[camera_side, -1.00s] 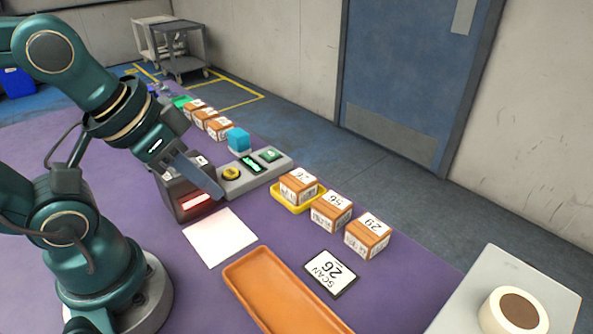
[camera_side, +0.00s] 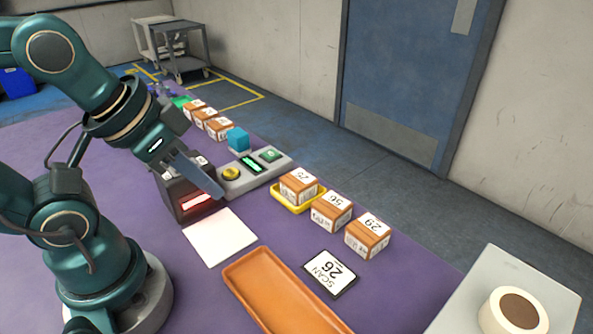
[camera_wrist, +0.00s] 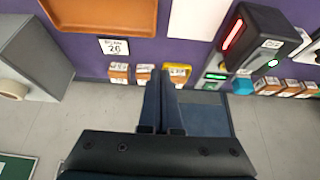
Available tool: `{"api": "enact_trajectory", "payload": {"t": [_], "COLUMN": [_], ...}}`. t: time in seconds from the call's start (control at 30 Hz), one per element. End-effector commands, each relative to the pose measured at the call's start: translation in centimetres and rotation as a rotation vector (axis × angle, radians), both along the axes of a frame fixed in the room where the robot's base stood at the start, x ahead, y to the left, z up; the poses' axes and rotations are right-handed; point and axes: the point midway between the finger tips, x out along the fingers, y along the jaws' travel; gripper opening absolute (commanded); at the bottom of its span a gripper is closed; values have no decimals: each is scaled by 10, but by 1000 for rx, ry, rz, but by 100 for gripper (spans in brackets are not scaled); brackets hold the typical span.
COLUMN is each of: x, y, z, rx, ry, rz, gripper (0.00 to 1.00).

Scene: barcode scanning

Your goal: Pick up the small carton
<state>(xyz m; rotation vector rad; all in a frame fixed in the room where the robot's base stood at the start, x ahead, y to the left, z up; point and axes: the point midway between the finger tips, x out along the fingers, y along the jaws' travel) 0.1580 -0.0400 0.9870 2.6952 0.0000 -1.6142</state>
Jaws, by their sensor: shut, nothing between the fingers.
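Three small brown cartons with white labels stand in a row at the table's far edge. One carton (camera_side: 298,186) sits in a yellow tray (camera_side: 283,202); its number is hard to read. The middle carton (camera_side: 331,212) appears to read 56, and the nearest carton (camera_side: 367,239) reads 29. In the wrist view they are small, with the tray carton (camera_wrist: 179,72) just beyond the fingertips. My gripper (camera_side: 221,194) is shut and empty, raised in front of the scanner (camera_side: 194,205), apart from the cartons. Its fingers (camera_wrist: 161,78) are together in the wrist view.
A card (camera_side: 330,272) reads SCAN 26. An orange tray (camera_side: 240,283) and a white pad (camera_side: 220,237) lie on the purple table. A grey button panel (camera_side: 236,187), a blue block (camera_side: 238,140) and more cartons (camera_side: 206,118) stand farther back. A tape roll (camera_side: 513,312) is at right.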

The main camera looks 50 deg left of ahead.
Motion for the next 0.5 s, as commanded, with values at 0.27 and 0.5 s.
{"api": "enact_trajectory", "payload": {"t": [0.27,0.5], "x": [0,0], "y": [0,0], "z": [0,0], "rx": [0,0], "ry": [0,0], "rz": [0,0], "gripper": [27,80]}}
